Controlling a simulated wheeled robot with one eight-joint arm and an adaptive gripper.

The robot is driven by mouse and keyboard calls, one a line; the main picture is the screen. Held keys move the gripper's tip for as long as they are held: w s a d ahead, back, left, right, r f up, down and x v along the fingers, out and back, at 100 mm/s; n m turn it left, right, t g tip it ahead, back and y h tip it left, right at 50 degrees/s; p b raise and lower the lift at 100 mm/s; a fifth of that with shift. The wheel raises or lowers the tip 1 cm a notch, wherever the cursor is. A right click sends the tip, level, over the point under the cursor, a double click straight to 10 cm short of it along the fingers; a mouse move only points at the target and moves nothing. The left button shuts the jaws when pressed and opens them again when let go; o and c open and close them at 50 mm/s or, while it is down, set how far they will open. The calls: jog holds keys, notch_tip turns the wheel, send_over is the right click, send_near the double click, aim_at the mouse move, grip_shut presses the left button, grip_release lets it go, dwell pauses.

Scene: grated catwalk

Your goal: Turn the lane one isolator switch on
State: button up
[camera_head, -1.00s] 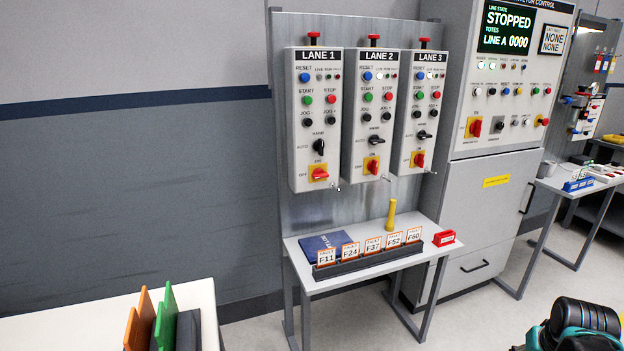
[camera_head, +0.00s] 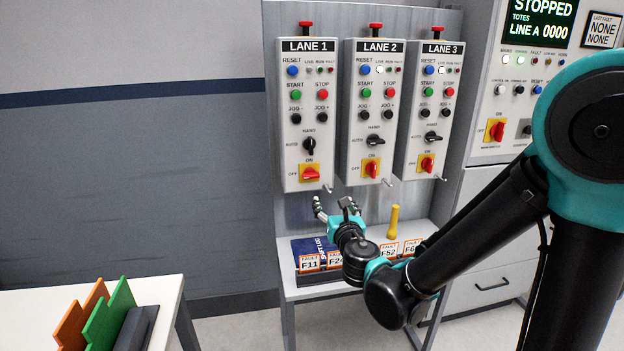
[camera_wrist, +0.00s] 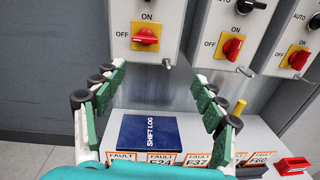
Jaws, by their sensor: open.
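The lane 1 isolator switch (camera_head: 310,173) is a red rotary handle on a yellow plate at the bottom of the LANE 1 box (camera_head: 309,120). Its handle lies about horizontal, towards OFF, with ON marked above. The lane 2 and lane 3 handles stand closer to upright. In the wrist view the lane 1 isolator switch (camera_wrist: 146,37) is above and between my fingers. My gripper (camera_head: 335,206) is open and empty, below the LANE 1 box and apart from it. In the wrist view my gripper's (camera_wrist: 160,95) two green-padded fingers are spread wide.
Below my gripper a small table (camera_head: 290,290) holds a blue shift log (camera_wrist: 148,135), a row of fault cards (camera_head: 310,262) and a yellow cylinder (camera_head: 393,222). A small metal peg (camera_head: 328,189) sticks out at the box's lower right. Open space lies left of the panel.

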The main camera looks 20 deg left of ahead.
jog(key=s+a+n, duration=0.1)
jog(key=a, duration=0.1)
send_near(312, 176)
jog(key=shift+n+y, duration=0.3)
jog(key=shift+y, duration=0.1)
jog(key=x, duration=0.8)
jog(key=shift+w+a+f, duration=0.15)
jog(key=shift+w, duration=0.25)
jog(key=shift+c, duration=0.3)
jog(key=c, duration=1.1)
